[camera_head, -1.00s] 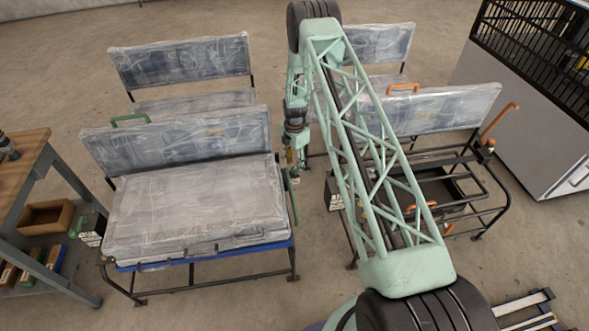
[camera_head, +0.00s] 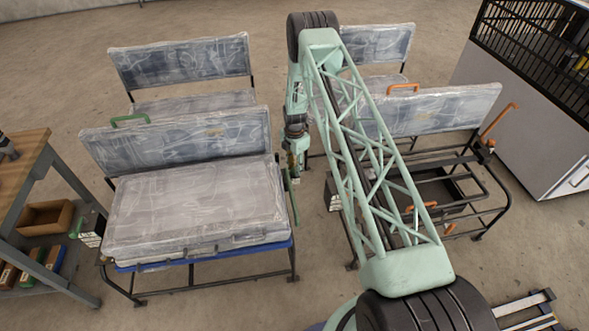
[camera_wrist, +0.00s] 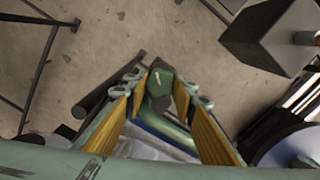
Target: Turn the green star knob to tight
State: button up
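A small green part (camera_head: 78,228), possibly the star knob, sits beside a black-and-white marked box (camera_head: 90,238) at the left side of the front left seat. Its shape is too small to make out. My gripper (camera_head: 291,172) is at the other side of that seat, by a green lever (camera_head: 292,200). In the wrist view, my gripper's yellow-padded fingers (camera_wrist: 160,92) stand apart on either side of a green part (camera_wrist: 160,84) with a curved green bar below it, likely this lever. I cannot tell whether they touch it.
The front left seat (camera_head: 195,205) is wrapped in plastic on a black frame. A right seat frame (camera_head: 440,185) with orange handles stands beyond my arm. A wooden-topped bench (camera_head: 22,165) is at the left edge, and a grey cabinet (camera_head: 525,125) at the right.

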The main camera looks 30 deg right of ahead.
jog(key=shift+c, duration=0.7)
jog(key=shift+f+m+b, duration=0.1)
jog(key=shift+m+b, duration=0.65)
jog(key=shift+m, duration=0.25)
jog(key=m+b, duration=0.2)
jog(key=m, duration=0.2)
jog(key=m+b, duration=0.2)
jog(key=m, duration=0.4)
jog(key=shift+m, duration=0.3)
